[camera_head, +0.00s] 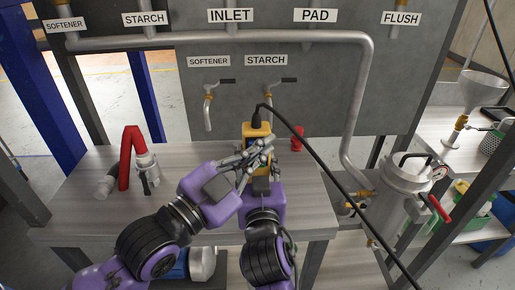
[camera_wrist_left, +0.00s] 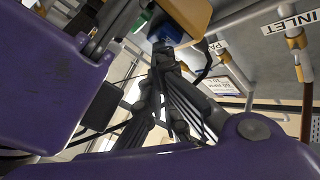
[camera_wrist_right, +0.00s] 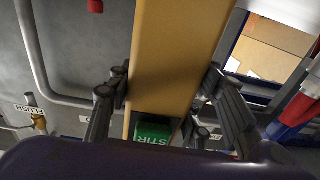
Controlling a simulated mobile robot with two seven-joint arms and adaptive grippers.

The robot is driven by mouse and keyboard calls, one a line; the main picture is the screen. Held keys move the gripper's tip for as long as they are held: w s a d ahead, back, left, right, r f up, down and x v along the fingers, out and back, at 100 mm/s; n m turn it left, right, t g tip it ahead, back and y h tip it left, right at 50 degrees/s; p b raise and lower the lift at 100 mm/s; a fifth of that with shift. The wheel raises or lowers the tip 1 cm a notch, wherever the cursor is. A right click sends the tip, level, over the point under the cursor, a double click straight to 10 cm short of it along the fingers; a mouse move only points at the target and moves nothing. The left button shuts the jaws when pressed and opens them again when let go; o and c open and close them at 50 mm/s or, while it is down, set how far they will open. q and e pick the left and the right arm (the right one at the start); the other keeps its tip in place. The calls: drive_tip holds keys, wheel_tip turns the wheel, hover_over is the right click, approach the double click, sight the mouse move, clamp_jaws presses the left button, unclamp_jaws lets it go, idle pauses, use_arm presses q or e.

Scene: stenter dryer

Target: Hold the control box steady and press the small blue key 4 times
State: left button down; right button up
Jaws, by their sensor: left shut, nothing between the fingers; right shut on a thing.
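The yellow control box (camera_head: 256,130) stands upright over the table, with a black cable rising from its top. My right gripper (camera_wrist_right: 165,100) is shut on the box, with a finger on each side of it. A green key (camera_wrist_right: 153,132) marked STIR shows low on the box in the right wrist view. My left gripper (camera_head: 265,146) is shut and empty in front of the box, covering much of its face in the head view. In the left wrist view, the small blue key (camera_wrist_left: 166,30) shows just beyond the left fingertips (camera_wrist_left: 162,52); I cannot tell whether they touch.
The black cable (camera_head: 330,170) runs down to the right across the head view. A red-handled pipe fitting (camera_head: 132,160) stands on the table (camera_head: 90,205) at the left. A small red item (camera_head: 297,138) is right of the box. A metal vessel (camera_head: 402,195) stands farther right.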

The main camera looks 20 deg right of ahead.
idle(0.4)
use_arm(q)
drive_tip(key=shift+s+a, duration=0.2)
drive_tip(key=shift+s, duration=0.6)
drive_tip(key=shift+s+a, duration=0.25)
drive_tip(key=shift+s, duration=0.55)
drive_tip(key=shift+s+a, duration=0.2)
drive_tip(key=shift+s, duration=0.6)
drive_tip(key=shift+s+a, duration=0.25)
drive_tip(key=shift+s, duration=0.55)
drive_tip(key=s, duration=0.2)
drive_tip(key=s+a, duration=0.1)
drive_tip(key=shift+s+r, duration=0.15)
drive_tip(key=shift+s, duration=0.25)
drive_tip(key=shift+w, duration=0.2)
drive_tip(key=w+d, duration=0.2)
drive_tip(key=w, duration=0.6)
drive_tip(key=shift+d, duration=0.2)
